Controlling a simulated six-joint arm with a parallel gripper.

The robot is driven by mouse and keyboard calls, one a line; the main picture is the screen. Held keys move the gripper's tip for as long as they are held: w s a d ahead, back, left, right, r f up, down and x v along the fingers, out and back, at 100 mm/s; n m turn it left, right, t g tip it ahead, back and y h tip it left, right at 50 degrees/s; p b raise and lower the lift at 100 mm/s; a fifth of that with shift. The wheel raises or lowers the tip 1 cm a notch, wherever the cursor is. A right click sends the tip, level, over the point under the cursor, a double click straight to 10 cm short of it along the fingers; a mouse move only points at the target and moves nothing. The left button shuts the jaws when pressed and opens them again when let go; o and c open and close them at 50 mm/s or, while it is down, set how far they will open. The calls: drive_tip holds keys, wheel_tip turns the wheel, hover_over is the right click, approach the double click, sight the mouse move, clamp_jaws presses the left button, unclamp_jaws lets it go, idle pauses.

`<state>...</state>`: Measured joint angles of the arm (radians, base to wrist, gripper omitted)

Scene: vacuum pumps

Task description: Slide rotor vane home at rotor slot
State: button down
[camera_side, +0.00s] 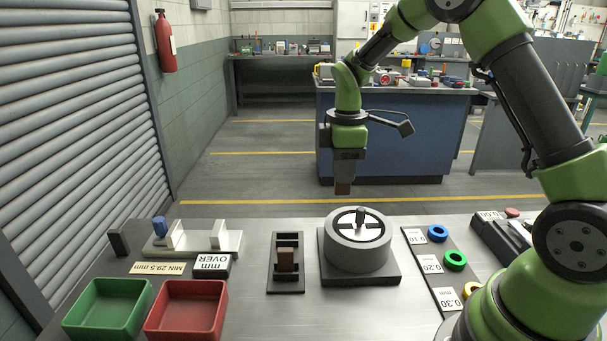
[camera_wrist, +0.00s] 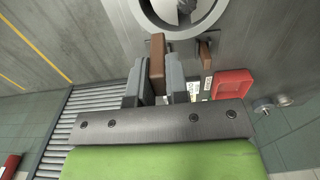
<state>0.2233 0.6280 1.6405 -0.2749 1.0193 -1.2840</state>
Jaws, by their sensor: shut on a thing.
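My gripper (camera_side: 346,178) is shut on a brown rotor vane (camera_side: 342,188), which points down. In the wrist view the vane (camera_wrist: 157,52) sticks out between the grey fingers (camera_wrist: 160,82). In the side view it hangs in the air above the round grey pump housing (camera_side: 356,250), apart from it. The rotor (camera_side: 345,221) inside the housing shows dark slots and a short centre shaft (camera_side: 361,215). In the wrist view the housing (camera_wrist: 222,12) is cut off at the top edge, and the vane tip lies below its ring. The exact offset to a slot cannot be told.
A second brown vane (camera_side: 286,260) stands in a black rack (camera_side: 287,289) left of the pump. Green (camera_side: 105,307) and red (camera_side: 187,310) trays and a gauge block (camera_side: 196,241) are further left. Coloured rings (camera_side: 455,259) lie right. The space above the pump is clear.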

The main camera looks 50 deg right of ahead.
drive_tip(key=s+d, duration=0.2)
drive_tip(key=s, duration=0.5)
drive_tip(key=shift+r, duration=0.4)
drive_tip(key=shift+w, duration=0.1)
drive_tip(key=shift+f, duration=2.3)
drive_tip(key=shift+f, duration=0.3)
drive_tip(key=shift+f, duration=0.15)
drive_tip(key=shift+f, duration=1.7)
